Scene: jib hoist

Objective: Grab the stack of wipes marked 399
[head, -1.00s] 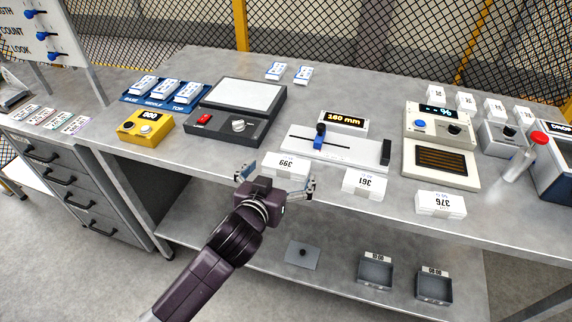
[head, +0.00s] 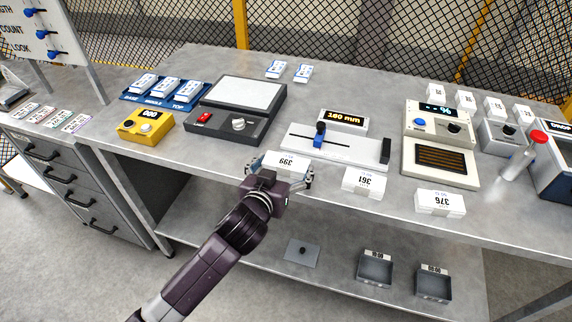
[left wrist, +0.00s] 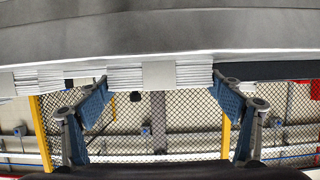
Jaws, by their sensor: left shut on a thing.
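The stack of wipes marked 399 (head: 286,161) is a white block of layers at the front edge of the table. My left gripper (head: 279,171) is shut on it, one finger at each side. In the left wrist view the blue-padded fingers of the gripper (left wrist: 160,86) flank the layered edge of the stack (left wrist: 158,75), which has a plain band around its middle. The stack still appears to be at table level. My right gripper is not in view.
Stacks marked 361 (head: 364,181) and 376 (head: 440,202) lie to the right along the front edge. A slide gauge reading 160 mm (head: 343,121) stands just behind. A dark scale-like device (head: 238,110) and a yellow counter (head: 146,126) are to the left. A lower shelf (head: 220,235) holds small trays.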

